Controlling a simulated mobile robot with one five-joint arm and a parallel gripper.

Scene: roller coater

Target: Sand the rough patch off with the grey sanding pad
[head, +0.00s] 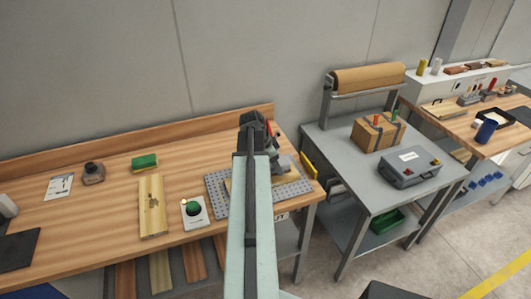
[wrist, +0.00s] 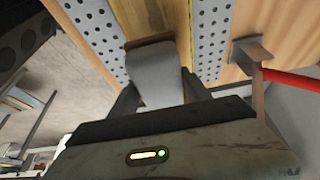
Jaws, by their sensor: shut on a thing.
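My gripper (wrist: 160,95) is shut on the grey sanding pad (wrist: 155,72), seen between the two fingers in the wrist view. The pad is over a pale wooden board (wrist: 160,18) lying on a grey perforated plate (wrist: 95,25). I cannot tell whether the pad touches the board. In the head view the perforated plate (head: 216,203) is at the right end of the workbench, and my arm hides much of it and the board. The rough patch cannot be made out; the pad or arm may cover it.
A grey table (head: 350,180) stands to the right across a gap.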

